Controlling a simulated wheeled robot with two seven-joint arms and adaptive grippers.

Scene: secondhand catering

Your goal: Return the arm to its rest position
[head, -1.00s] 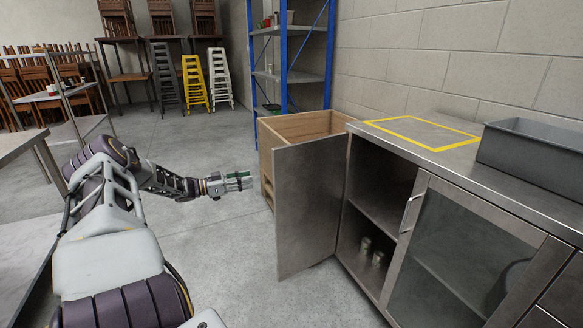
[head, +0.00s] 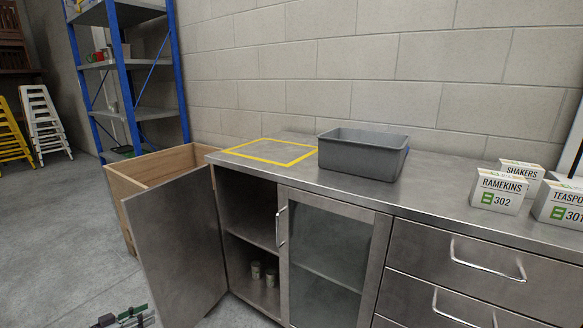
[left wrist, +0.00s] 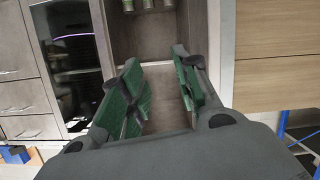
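My left gripper (head: 132,318) shows at the bottom edge of the head view, low in front of the open steel cabinet door (head: 180,250). In the left wrist view its green-padded fingers (left wrist: 160,80) are apart with nothing between them. Beyond them is the open cabinet compartment. My right gripper is not in view, and most of the left arm is outside the head view.
The steel counter (head: 450,205) carries a grey tub (head: 362,155), a yellow outlined square (head: 270,151) and label boxes such as ramekins (head: 497,192). Small cans (head: 270,277) stand inside the cabinet. A wooden crate (head: 125,185) and a blue shelf rack (head: 127,80) stand left.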

